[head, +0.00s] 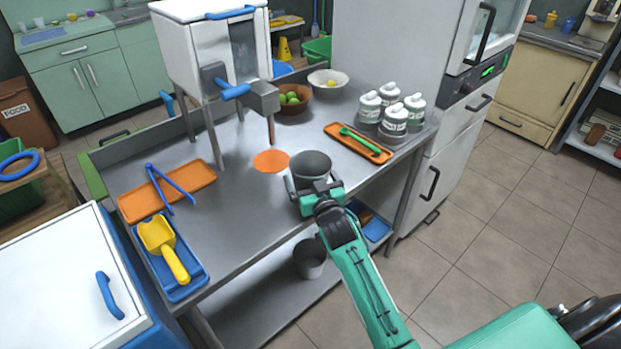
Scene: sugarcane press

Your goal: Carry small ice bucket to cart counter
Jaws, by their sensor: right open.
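A small dark grey bucket (311,165) stands upright at the front edge of the steel cart counter (234,218), just right of an orange round spot (271,161). My right gripper (313,187) is open at the near side of this bucket. Its jaws are close around the bucket's lower part, and I cannot tell whether they touch it. The gripper hides the bucket's base. My left gripper is not in view.
A white press (208,45) stands at the counter's back. An orange tray (358,143) and several lidded jars (392,105) are to the right. A yellow scoop (162,245) lies in a blue tray (193,285) at left. Another grey bucket (310,260) is on the lower shelf.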

